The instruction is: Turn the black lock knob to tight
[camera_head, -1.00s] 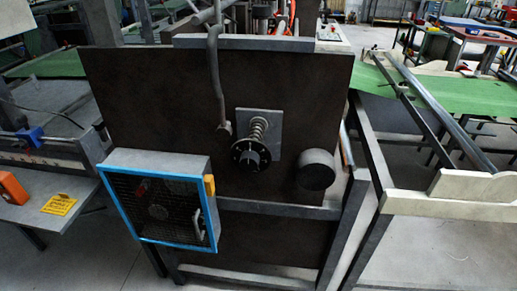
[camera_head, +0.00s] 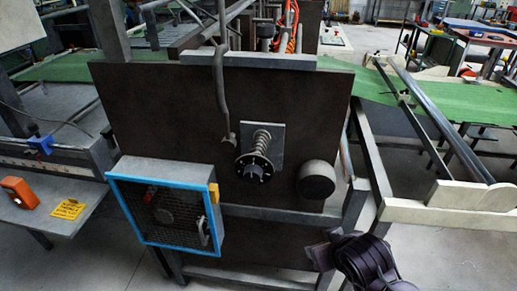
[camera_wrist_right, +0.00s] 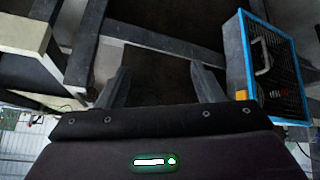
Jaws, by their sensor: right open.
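A black round knob with a dotted face (camera_head: 254,168) sits on a spring-loaded shaft in front of a grey plate (camera_head: 277,139) on the dark machine panel (camera_head: 160,110). A plain black cylinder (camera_head: 316,179) sticks out of the panel to its right. I cannot tell from markings which one is the lock knob. My right gripper (camera_head: 322,248) is at the lower right, below both and touching neither. In the right wrist view, its fingers (camera_wrist_right: 163,85) are spread and empty; neither knob is clear there. My left gripper is not in view.
A blue-framed mesh box (camera_head: 163,208) juts out at the panel's lower left and also shows in the right wrist view (camera_wrist_right: 247,60). A grey bent lever (camera_head: 219,95) hangs above the dotted knob. Frame legs stand right of the panel.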

